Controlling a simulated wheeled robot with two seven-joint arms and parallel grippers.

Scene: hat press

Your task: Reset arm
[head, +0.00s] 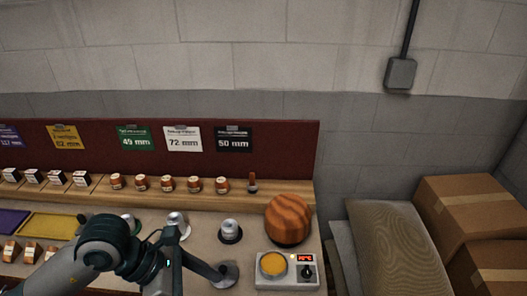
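One of my arms, probably the left, enters at the lower left in the head view. Its grey upper link and dark joint (105,240) are over the workbench. A thinner grey link runs down from there to the bottom edge. My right arm and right gripper are not in view. A dark rod with a round grey disc (226,273) shows just right of the arm.
The workbench holds an orange-brown dome (288,219), a white heater box (287,270) with a lit display, grey-topped knobs (230,230) and a yellow tray (50,226). Cardboard boxes (468,206) and a sack (389,240) stand at right.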

